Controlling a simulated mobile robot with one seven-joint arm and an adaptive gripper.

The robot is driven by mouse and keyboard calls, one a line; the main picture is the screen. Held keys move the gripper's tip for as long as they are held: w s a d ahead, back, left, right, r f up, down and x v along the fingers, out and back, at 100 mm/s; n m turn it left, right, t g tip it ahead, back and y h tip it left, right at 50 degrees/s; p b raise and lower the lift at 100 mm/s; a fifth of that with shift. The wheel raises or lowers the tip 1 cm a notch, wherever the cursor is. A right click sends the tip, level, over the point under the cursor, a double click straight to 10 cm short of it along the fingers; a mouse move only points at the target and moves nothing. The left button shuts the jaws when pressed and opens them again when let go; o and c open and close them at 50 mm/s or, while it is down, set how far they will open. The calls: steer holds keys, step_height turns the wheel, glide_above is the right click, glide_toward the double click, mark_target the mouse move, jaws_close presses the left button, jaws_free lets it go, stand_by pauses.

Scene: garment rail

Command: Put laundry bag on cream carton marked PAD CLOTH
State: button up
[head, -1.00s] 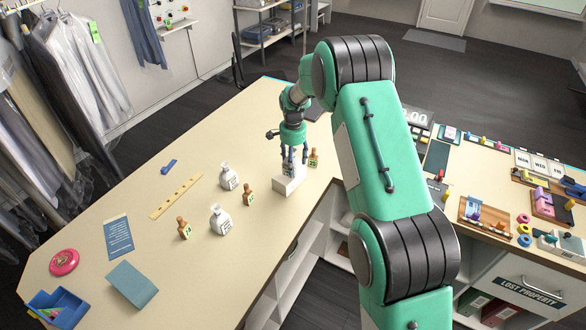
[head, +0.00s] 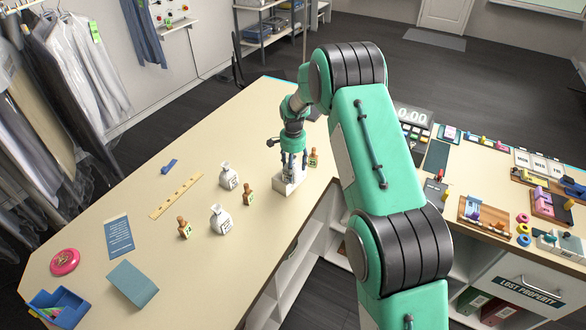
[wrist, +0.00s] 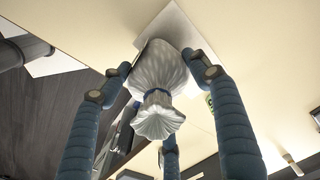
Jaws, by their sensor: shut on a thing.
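My gripper (head: 292,164) is shut on a white laundry bag (wrist: 160,75), with its fingers around the bag. In the wrist view the bag has a gathered neck with a dark blue tie. A pale, box-shaped carton (head: 287,188) stands directly under the bag near the counter's inner edge. Its pale top (wrist: 178,22) shows behind the bag in the wrist view. Any marking on it is too small to read. The bag is at or just above the carton's top; I cannot tell whether they touch.
Two white bags (head: 229,177) (head: 221,219) stand left on the counter (head: 90,205). Brown-topped, tagged items (head: 249,195) (head: 184,229) stand near them, and another (head: 313,157) is close right of my gripper. A yellow strip (head: 176,196) lies farther left. The right counter holds more items.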

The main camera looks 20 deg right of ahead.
steer(key=o, duration=1.3)
steer(key=shift+o, duration=0.2)
step_height(320, 180, up, 12)
steer(key=shift+r+b, duration=0.1)
steer(key=shift+b, duration=0.3)
